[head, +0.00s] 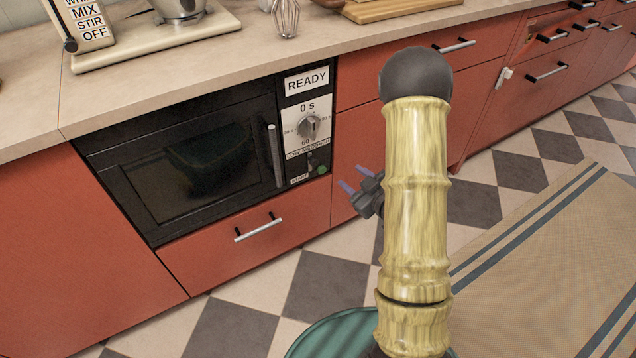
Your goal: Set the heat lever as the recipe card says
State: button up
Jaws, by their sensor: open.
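The black microwave (190,165) is built into the red cabinets, with its door shut. Its panel has a READY display, a dial (308,127) under "0 s", and a small strip that seems to read low, medium, high. A small dark heat lever (310,160) seems to sit just below that strip; its exact setting is too small to tell. No recipe card can be made out. My gripper (356,180) is open and empty, in front of the cabinets, right of and slightly below the panel, apart from it. My arm hides part of the drawers behind.
A green START button (322,170) sits beside the lever. The microwave's door handle (274,155) is just left of the panel. A mixer (180,8) and a whisk (286,18) are on the counter (230,60). The checkered floor is open, with a tan mat (540,260) at right.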

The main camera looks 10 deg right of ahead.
aim_at(315, 164)
notch_tip(315, 164, down, 7)
jog(key=s+t+y+b, duration=0.2)
jog(key=b, duration=0.3)
jog(key=shift+s+d+y+b, duration=0.3)
jog(key=shift+s+b, duration=0.05)
jog(key=b+x, duration=0.3)
jog(key=x, duration=1.4)
jog(key=shift+w+r+b, duration=0.2)
jog(key=shift+w+b, duration=0.05)
jog(key=shift+b, duration=0.05)
grip_shut()
